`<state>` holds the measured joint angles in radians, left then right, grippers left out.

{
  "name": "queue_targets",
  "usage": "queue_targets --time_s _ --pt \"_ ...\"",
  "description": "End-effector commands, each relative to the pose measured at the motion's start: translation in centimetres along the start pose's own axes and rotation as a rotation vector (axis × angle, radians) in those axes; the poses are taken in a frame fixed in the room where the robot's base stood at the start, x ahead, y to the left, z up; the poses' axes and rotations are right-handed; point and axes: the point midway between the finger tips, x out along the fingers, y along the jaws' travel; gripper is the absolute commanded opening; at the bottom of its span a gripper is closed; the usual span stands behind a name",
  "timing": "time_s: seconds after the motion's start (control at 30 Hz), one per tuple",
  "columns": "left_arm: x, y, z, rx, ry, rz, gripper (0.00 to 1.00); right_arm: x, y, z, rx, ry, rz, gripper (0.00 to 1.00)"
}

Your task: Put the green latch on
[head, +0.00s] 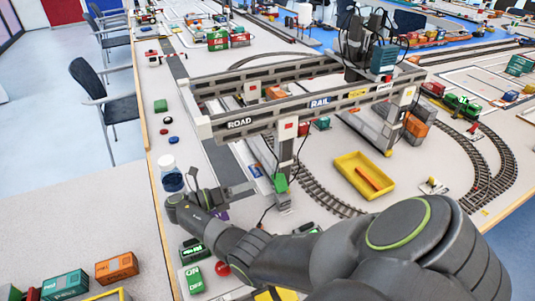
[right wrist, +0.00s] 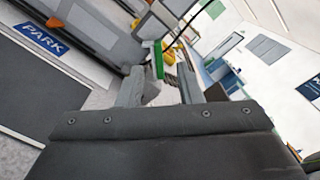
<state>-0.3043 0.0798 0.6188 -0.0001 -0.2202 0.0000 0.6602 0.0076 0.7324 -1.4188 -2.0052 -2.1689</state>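The green latch (head: 281,182) is a small bright green piece low on the near leg of the gantry crane (head: 286,152). It also shows as a green upright piece in the right wrist view (right wrist: 158,60), ahead of the fingers. My right gripper (head: 246,187) is left of that leg in the head view, pointing towards it. In the right wrist view my right gripper (right wrist: 160,88) has its two fingers apart, with nothing seen held between them. The latch looks beyond the fingertips; the exact distance is hard to tell. My left gripper is not in view.
A yellow tray (head: 349,181) with an orange bar stands right of the leg, beside curved track. A blue PARK sign (right wrist: 39,40) shows at left in the wrist view.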

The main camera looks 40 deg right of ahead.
Motion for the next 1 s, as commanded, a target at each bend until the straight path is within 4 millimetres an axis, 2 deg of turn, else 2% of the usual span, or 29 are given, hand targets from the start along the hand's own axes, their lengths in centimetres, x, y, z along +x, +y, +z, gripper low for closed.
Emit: queue_targets --time_s 0.03,0.17,0.5,0.6,0.97,1.0 --pt "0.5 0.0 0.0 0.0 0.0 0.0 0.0 0.0 0.4 -0.3 0.001 0.0 0.0 0.33" --pt "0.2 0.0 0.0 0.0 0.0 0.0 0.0 0.7 0.3 -0.3 0.0 0.0 -0.001 0.33" --pt "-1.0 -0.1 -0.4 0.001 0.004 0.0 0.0 5.9 0.2 -0.2 0.0 0.0 -0.002 0.33" --pt "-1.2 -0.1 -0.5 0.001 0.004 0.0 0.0 6.8 0.2 -0.2 0.0 0.001 -0.001 0.33" --pt "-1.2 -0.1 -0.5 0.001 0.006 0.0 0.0 7.5 0.3 -0.3 0.0 0.0 0.0 0.33" --pt "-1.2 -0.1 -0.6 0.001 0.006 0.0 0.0 7.5 0.3 -0.3 0.0 0.0 0.0 0.3"
